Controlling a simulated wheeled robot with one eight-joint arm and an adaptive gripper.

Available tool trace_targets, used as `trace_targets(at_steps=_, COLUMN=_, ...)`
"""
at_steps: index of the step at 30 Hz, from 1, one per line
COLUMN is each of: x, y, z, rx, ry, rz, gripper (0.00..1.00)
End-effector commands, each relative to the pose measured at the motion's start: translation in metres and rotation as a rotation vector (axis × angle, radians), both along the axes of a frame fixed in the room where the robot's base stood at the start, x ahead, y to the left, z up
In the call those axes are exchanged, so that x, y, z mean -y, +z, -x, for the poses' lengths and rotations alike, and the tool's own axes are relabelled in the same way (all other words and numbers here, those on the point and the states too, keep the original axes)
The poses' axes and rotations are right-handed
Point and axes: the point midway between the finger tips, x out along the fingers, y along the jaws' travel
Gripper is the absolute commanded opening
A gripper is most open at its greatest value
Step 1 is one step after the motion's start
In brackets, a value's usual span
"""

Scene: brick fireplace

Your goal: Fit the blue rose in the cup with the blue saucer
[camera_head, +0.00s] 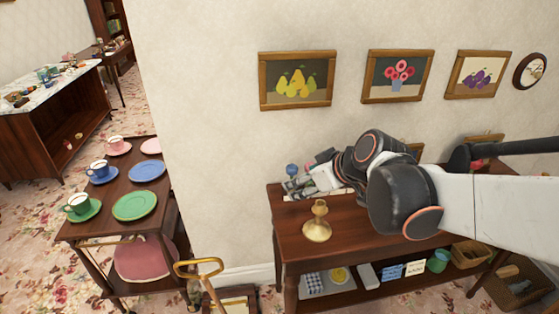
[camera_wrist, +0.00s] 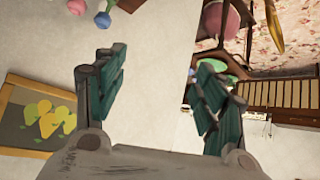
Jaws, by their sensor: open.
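The blue rose (camera_head: 292,170) shows as a small blue bloom at the far left end of the sideboard, just behind my gripper (camera_head: 303,186). It also shows at the top of the wrist view (camera_wrist: 102,19), beyond and left of the space between my fingers. My gripper (camera_wrist: 160,58) is open and empty, its two green-padded fingers spread apart. The cup (camera_head: 98,168) stands upright on the blue saucer (camera_head: 102,177) on the small table at left, far from my gripper. The rose's stem is hidden.
The small table (camera_head: 145,227) also holds pink and green cups, saucers and plates. A pink rose (camera_wrist: 77,7) is beside the blue one. A brass candlestick (camera_head: 317,222) stands on the sideboard (camera_head: 374,243). A cane (camera_head: 199,266) rises between the tables. Framed pictures hang behind.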

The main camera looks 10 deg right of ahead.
Motion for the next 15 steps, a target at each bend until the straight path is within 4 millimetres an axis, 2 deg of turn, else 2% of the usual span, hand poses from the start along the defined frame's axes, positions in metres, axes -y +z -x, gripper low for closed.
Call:
trace_targets(at_steps=1, x=0.002, y=-0.006, z=-0.018, rx=0.028, ry=0.029, rz=0.003, gripper=0.65)
trace_targets(at_steps=6, x=0.01, y=-0.026, z=-0.067, rx=0.142, ry=0.142, rz=0.029, gripper=0.65)
trace_targets(at_steps=15, x=0.036, y=-0.075, z=-0.142, rx=0.386, ry=0.294, rz=0.109, gripper=0.65)
